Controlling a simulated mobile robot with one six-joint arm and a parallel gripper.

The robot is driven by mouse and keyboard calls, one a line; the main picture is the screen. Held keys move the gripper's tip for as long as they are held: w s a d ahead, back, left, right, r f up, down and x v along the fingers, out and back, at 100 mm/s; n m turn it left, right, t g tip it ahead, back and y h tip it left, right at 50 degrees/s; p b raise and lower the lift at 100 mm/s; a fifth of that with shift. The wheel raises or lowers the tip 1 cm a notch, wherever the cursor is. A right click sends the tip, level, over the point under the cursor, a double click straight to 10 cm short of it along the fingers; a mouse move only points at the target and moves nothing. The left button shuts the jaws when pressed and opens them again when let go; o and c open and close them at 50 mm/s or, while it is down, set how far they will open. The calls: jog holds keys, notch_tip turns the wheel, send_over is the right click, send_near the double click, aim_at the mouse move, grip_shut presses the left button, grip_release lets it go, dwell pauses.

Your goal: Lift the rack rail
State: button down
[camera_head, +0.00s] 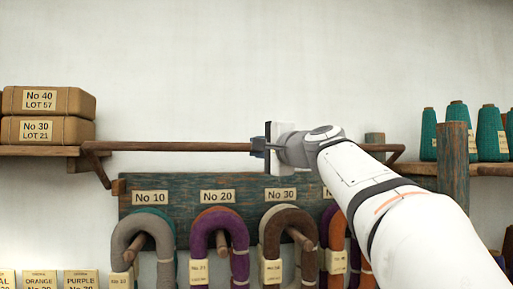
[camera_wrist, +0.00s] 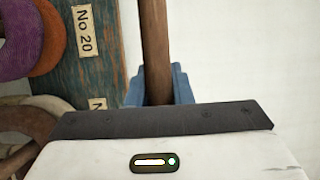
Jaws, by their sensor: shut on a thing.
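The rack rail (camera_head: 180,146) is a brown wooden rod running level across the wall above the yarn rack. Its left end is by a wooden bracket under the left shelf, and its right end shows past my arm near another bracket. My gripper (camera_head: 259,147) is shut on the rail near its middle. In the wrist view the rail (camera_wrist: 154,45) passes between the blue fingers of my gripper (camera_wrist: 158,86). My arm hides the part of the rail right of the gripper. I cannot tell whether the rail rests on its brackets.
A blue-green board (camera_head: 180,192) below the rail carries several yarn hanks on pegs, close under my arm. Wrapped parcels (camera_head: 46,116) sit on the left shelf. Teal yarn cones (camera_head: 458,118) stand on the right shelf by a wooden post (camera_head: 453,160). The wall above is clear.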

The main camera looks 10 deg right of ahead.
jog(key=shift+f, duration=0.15)
jog(key=c, duration=1.3)
grip_release()
jog(key=shift+w, duration=0.1)
jog(key=b+v, duration=0.3)
jog(key=v, duration=0.4)
jog(key=shift+s, duration=0.45)
jog(key=shift+d, duration=0.1)
